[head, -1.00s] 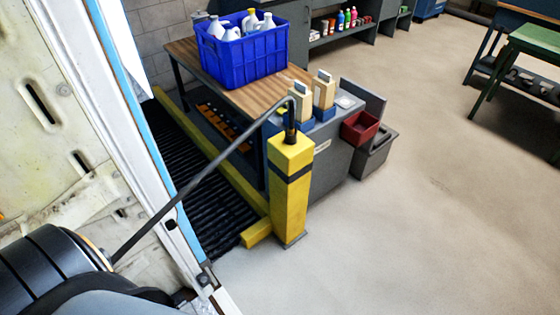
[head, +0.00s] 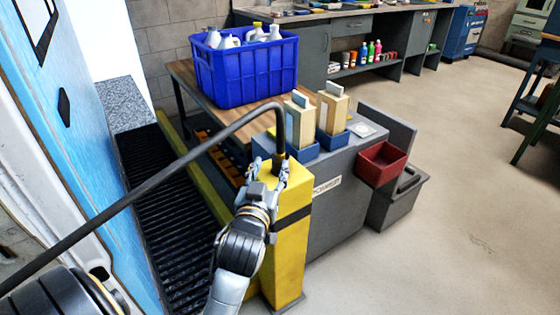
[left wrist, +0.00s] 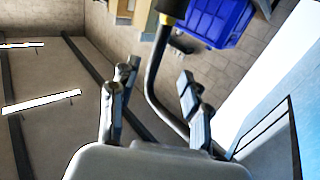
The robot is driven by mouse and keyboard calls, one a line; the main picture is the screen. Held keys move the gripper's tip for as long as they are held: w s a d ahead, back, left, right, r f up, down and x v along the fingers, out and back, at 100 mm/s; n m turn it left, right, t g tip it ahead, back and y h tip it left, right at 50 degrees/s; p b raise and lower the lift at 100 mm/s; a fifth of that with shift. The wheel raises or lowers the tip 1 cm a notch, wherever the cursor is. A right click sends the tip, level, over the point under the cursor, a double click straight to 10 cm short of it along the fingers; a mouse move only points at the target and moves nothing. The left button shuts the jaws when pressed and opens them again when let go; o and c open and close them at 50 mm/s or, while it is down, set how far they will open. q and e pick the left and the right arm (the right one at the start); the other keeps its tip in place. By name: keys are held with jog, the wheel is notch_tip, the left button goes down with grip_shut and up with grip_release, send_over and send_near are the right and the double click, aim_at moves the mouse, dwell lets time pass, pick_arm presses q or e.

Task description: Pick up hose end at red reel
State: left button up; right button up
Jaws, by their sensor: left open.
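A dark hose (head: 150,190) rises from the lower left, arches over and bends down to a thicker black end piece (head: 279,160) at the top of a yellow post (head: 290,245). My left gripper (head: 269,171) is at the post top, close to that end piece, with its fingers pointing up. In the left wrist view its two fingers (left wrist: 156,73) are spread apart. The hose (left wrist: 152,85) runs up between them there to the thick black end piece (left wrist: 172,9). I cannot tell whether the fingers touch it. No red reel is recognisable. My right gripper is not in view.
A wooden bench (head: 183,76) behind the post carries a blue crate (head: 246,78) of bottles. Right of the post stands a grey cabinet (head: 335,215) with two blue-based holders, beside a red bin (head: 382,164). A black ribbed mat (head: 150,170) lies left. The floor at right is clear.

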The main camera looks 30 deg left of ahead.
aim_at(280, 145)
pick_arm(q)
jog(key=x, duration=0.7)
jog(key=shift+w+f, duration=0.15)
jog(key=shift+w, duration=0.1)
jog(key=shift+f+b+x, duration=0.15)
jog(key=shift+b+x, duration=0.15)
jog(key=shift+x, duration=0.9)
jog(key=shift+f+b+x, duration=0.1)
jog(key=shift+b+x, duration=0.2)
jog(key=shift+x, duration=0.85)
grip_shut()
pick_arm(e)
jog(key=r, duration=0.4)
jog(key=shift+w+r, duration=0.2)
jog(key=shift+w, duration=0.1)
